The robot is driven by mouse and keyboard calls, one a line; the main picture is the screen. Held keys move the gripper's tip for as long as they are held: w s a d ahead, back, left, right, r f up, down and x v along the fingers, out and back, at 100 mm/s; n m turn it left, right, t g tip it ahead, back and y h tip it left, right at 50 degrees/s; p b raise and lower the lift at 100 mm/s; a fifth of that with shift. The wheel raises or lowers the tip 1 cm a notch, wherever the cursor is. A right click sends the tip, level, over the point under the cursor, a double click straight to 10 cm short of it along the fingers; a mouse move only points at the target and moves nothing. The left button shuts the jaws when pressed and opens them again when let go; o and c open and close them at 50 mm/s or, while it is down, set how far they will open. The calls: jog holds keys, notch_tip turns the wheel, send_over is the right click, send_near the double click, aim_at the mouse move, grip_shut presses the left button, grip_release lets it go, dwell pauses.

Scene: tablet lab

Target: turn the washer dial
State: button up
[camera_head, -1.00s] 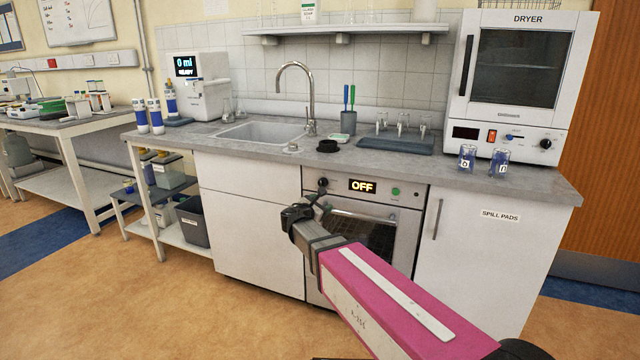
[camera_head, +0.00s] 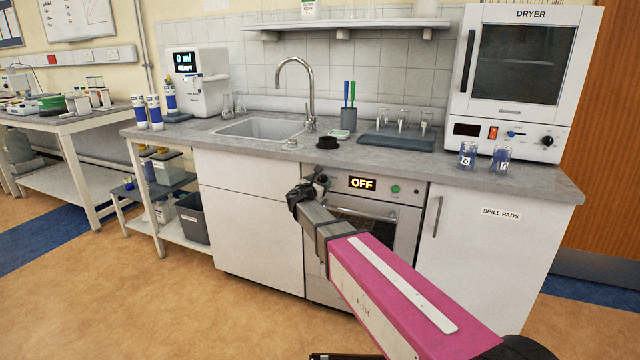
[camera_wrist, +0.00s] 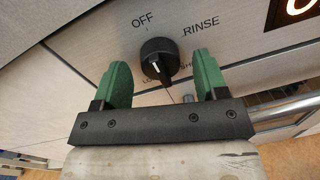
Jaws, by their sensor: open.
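The washer (camera_head: 352,270) is built in under the counter and its display (camera_head: 362,184) reads OFF. In the wrist view its black dial (camera_wrist: 159,60) sits on the panel among the labels OFF, RINSE and others partly hidden. The dial's white pointer line points downward in the picture, away from OFF. My gripper (camera_wrist: 163,80) is open, with one green finger on each side of the dial's lower part. Gaps show between the fingers and the dial. In the head view my gripper (camera_head: 318,182) is at the panel's left end and largely hides the dial.
A green button (camera_head: 395,189) is right of the display. A bar handle (camera_wrist: 285,112) crosses the washer door below the panel.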

jog(key=shift+w+d, duration=0.15)
jog(key=shift+w, duration=0.15)
jog(key=c, duration=0.9)
